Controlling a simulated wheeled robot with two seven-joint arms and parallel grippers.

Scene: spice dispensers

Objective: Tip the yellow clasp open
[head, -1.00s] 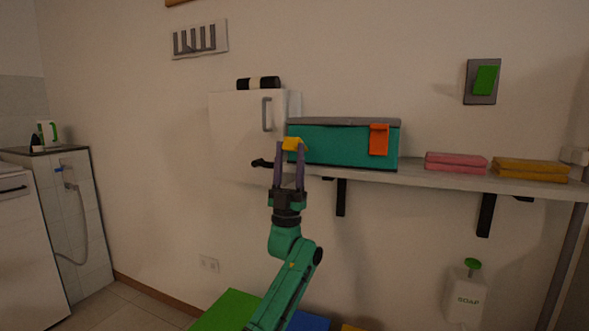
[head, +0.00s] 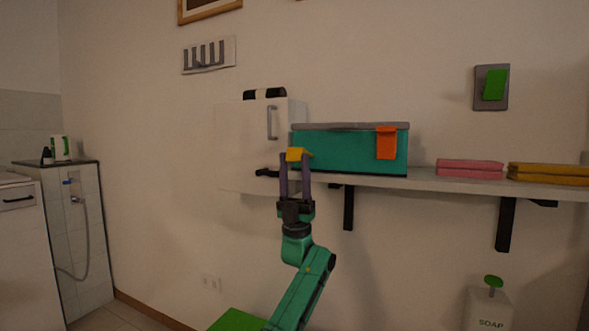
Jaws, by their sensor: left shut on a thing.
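A teal box (head: 345,152) with a grey lid sits on the wall shelf. The yellow clasp (head: 298,154) shows at the left part of its front, and an orange clasp (head: 386,143) hangs at the right part. My left gripper (head: 295,163) reaches up from below in front of the box, its purple fingers upright. It is shut on the yellow clasp, which shows at the fingertips. The lid looks closed. My right gripper is not in view.
A white cabinet (head: 245,140) with a grey handle is left of the box. Folded pink towels (head: 469,169) and yellow towels (head: 548,173) lie on the shelf (head: 425,181) to the right. A soap dispenser (head: 489,311) is below.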

